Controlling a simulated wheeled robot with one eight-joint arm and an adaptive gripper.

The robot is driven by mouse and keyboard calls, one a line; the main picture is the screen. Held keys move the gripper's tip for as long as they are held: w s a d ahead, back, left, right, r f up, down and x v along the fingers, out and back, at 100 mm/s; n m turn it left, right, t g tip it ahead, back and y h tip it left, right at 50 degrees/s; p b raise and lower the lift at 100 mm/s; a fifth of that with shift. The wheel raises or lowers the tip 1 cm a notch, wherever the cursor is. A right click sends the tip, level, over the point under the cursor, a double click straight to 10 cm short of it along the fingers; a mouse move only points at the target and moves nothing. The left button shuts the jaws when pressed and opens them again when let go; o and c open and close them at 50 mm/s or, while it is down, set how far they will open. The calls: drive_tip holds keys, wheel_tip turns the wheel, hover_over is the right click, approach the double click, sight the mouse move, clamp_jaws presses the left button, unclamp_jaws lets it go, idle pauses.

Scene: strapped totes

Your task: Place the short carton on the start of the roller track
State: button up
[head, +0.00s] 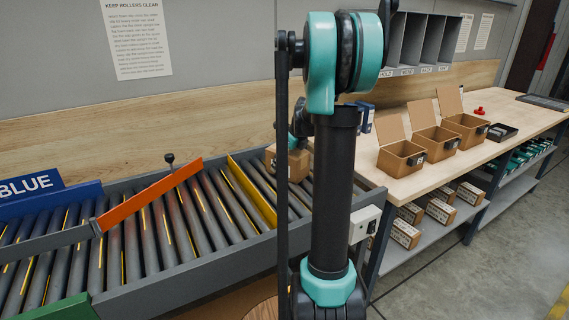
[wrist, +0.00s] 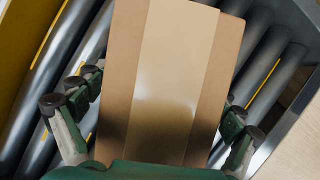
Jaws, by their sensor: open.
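A brown carton (wrist: 172,75) with a pale tape strip down its top fills the middle of the wrist view. It rests on the dark rollers of the roller track (head: 180,225). In the head view the carton (head: 290,162) sits at the track's right end, right of the yellow bar, partly hidden by my arm. My gripper (wrist: 150,115) is open, with one finger on each side of the carton. I cannot tell whether the fingers touch it. In the head view my gripper is mostly hidden behind my arm.
A yellow bar (head: 252,192) and an orange bar (head: 150,195) cross the track. A blue sign (head: 30,187) stands at the left. The wooden bench (head: 400,184) on the right bears several open boxes and a black tray (head: 502,132); more cartons (head: 440,210) sit on its lower shelf.

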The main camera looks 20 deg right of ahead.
sight(294, 153)
drive_tip(key=v, duration=1.2)
drive_tip(key=shift+s, duration=0.15)
